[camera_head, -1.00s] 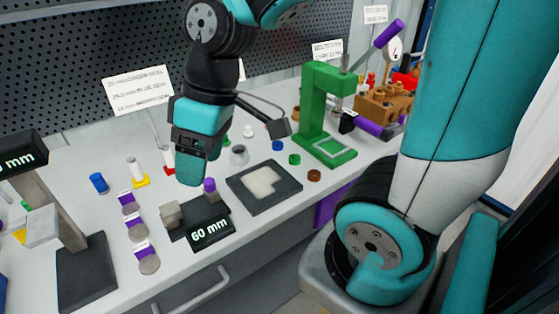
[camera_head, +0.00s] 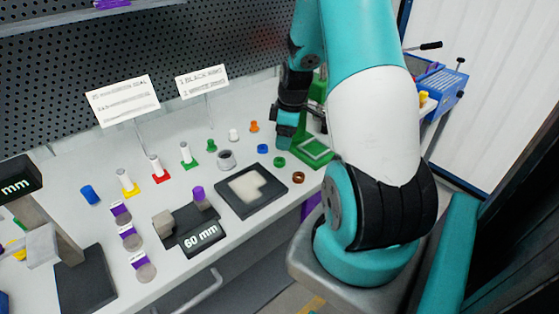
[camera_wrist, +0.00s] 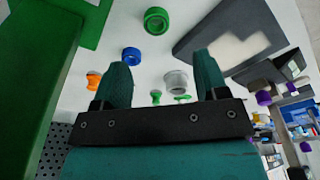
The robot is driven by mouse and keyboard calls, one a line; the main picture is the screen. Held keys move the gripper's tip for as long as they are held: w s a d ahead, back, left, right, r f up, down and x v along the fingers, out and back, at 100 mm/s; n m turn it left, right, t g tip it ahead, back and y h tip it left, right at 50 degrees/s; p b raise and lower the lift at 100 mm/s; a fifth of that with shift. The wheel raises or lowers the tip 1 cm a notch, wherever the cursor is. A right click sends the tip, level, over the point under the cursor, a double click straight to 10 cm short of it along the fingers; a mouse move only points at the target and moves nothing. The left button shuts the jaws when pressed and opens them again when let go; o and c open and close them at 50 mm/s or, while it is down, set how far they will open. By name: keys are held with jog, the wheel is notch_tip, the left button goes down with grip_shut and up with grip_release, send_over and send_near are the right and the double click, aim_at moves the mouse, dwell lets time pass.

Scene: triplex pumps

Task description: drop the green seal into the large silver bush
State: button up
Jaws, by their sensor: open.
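The green seal (camera_head: 279,162) is a small ring lying on the white bench, right of the black tray. In the wrist view the green seal (camera_wrist: 150,27) shows ahead of the fingertips. The large silver bush (camera_head: 226,160) stands upright left of the seal, behind the tray. In the wrist view the silver bush (camera_wrist: 178,84) shows between the two fingers. My gripper (camera_head: 287,140) is above the bench, behind the seal and near the green press. In the wrist view my gripper (camera_wrist: 162,65) is open, with nothing between its teal fingers.
A blue ring (camera_head: 262,148) and a brown ring (camera_head: 298,177) lie close to the seal. The green press (camera_head: 318,152) stands right beside my gripper. The black tray (camera_head: 233,203), the 60 mm gauge (camera_head: 200,237) and several coloured posts stand to the left.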

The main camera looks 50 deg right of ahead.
aim_at(280, 161)
jog(key=shift+w+a+f+p, duration=0.1)
jog(key=shift+w+f+p, duration=0.2)
jog(key=shift+f, duration=1.15)
jog(key=shift+w+d+f+p, duration=0.1)
jog(key=shift+f+p, duration=0.25)
jog(key=shift+f, duration=1.1)
jog(key=shift+w+a+f+p, duration=0.1)
jog(key=shift+w+f+p, duration=0.2)
jog(key=shift+f, duration=1.15)
jog(key=shift+s, duration=0.1)
jog(key=shift+c, duration=0.2)
jog(key=c, duration=1)
